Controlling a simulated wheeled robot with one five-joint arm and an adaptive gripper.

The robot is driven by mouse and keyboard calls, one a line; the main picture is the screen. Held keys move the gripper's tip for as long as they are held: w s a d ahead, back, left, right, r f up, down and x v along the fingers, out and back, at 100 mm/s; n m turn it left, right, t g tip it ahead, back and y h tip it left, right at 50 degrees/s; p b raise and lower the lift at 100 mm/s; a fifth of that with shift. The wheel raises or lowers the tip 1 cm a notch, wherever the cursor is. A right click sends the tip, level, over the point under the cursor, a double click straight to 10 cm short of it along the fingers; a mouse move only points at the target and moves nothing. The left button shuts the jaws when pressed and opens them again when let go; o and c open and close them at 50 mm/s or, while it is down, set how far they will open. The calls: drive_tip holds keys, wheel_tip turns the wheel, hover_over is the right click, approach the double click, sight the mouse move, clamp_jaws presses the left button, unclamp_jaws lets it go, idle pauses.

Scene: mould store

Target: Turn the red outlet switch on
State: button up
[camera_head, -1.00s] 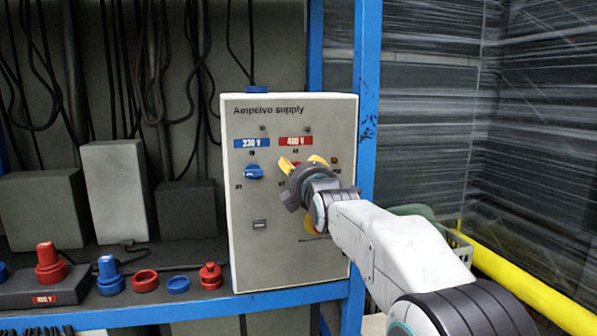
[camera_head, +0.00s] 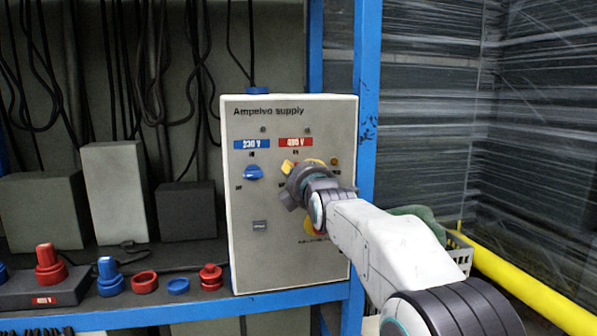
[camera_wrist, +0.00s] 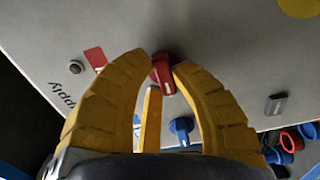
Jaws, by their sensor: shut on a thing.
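The supply box (camera_head: 250,190) is a pale upright panel lettered "Ampelvo supply". The red outlet switch (camera_wrist: 163,72) sits on its face, below the red 400 V label (camera_head: 295,142). My gripper (camera_head: 301,165) reaches the panel from the right, and its yellow fingers are shut on the red switch. In the wrist view, my fingertips (camera_wrist: 162,64) lie on either side of the red handle. In the head view the gripper mostly hides this switch, so its setting cannot be read. The blue switch (camera_head: 253,173) stands to the left, under the blue 230 V label (camera_head: 252,144).
A small amber lamp (camera_head: 334,162) is close right of my gripper. A blue rack post (camera_head: 365,130) stands right of the box. Red and blue plugs (camera_head: 50,263) and rings lie on the shelf at left. A yellow rail (camera_head: 530,290) runs at lower right.

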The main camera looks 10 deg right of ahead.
clamp_jaws()
drive_tip(key=shift+m, duration=0.3)
drive_tip(key=m, duration=1.7)
drive_tip(key=shift+d+f+b, duration=0.2)
drive_tip(key=shift+b, duration=0.2)
drive_tip(key=shift+m, duration=0.3)
